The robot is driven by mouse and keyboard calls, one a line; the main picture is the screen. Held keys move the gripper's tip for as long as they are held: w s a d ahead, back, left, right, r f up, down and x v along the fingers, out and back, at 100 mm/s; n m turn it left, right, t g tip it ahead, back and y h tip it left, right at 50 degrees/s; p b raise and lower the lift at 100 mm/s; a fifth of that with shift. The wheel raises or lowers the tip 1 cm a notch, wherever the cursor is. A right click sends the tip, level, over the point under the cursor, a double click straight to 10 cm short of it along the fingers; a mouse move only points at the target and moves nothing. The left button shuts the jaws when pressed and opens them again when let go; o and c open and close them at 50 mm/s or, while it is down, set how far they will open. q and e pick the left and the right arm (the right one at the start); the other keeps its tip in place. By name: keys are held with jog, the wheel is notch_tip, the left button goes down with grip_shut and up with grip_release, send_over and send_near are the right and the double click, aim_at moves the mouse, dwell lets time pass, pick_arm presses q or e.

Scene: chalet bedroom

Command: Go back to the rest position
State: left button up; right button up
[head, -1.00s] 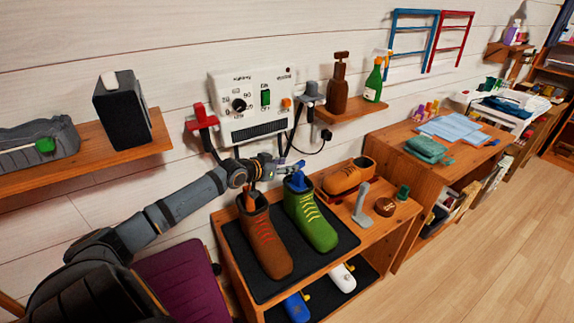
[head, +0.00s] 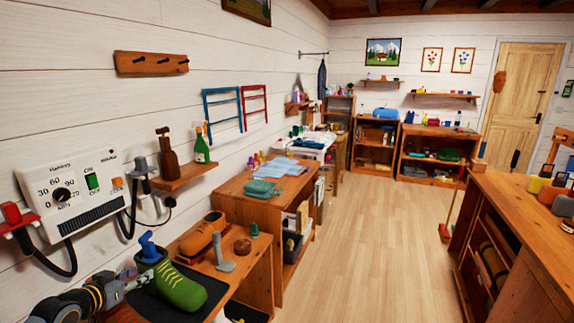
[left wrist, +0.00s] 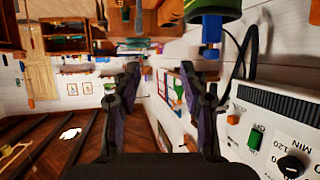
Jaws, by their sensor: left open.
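My left gripper (head: 136,278) is at the lower left of the head view, beside the green boot (head: 180,288) on the low shoe bench (head: 262,268). In the left wrist view its two dark fingers (left wrist: 168,82) stand apart with nothing between them. A blue piece (head: 150,246) sticks up from the green boot's opening. The boot and the blue piece also show at the top of the left wrist view (left wrist: 211,28), apart from the fingers. My right gripper is not in view.
A white control box (head: 72,190) with a dial and hoses hangs on the wall close to the left arm. A brown shoe (head: 203,234) sits on the bench. A wooden desk (head: 235,191) stands beyond. A counter (head: 530,232) is at right; the floor (head: 385,240) between is largely clear.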

pick_arm(q)
jog(key=s+d+f+m+g, duration=0.1)
jog(key=s+d+f+g, duration=0.4)
jog(key=s+d+f, duration=0.85)
jog(key=s+d+f+n+g+y, duration=0.1)
jog(key=s+d+g, duration=0.1)
jog(key=s, duration=0.5)
jog(key=s+d+n+g+y, duration=0.1)
jog(key=s+d+g, duration=0.1)
jog(key=s, duration=0.6)
jog(key=s+a+f+g+p, duration=0.1)
jog(key=s+a+f, duration=0.1)
jog(key=f, duration=1.2)
jog(key=s+a+f+g, duration=0.1)
jog(key=s+f, duration=0.1)
jog(key=f, duration=1.1)
jog(key=s+a+f+g+p, duration=0.1)
jog(key=s+f, duration=1.2)
jog(key=s, duration=0.4)
jog(key=shift+s+f, duration=0.2)
jog(key=shift+f, duration=0.2)
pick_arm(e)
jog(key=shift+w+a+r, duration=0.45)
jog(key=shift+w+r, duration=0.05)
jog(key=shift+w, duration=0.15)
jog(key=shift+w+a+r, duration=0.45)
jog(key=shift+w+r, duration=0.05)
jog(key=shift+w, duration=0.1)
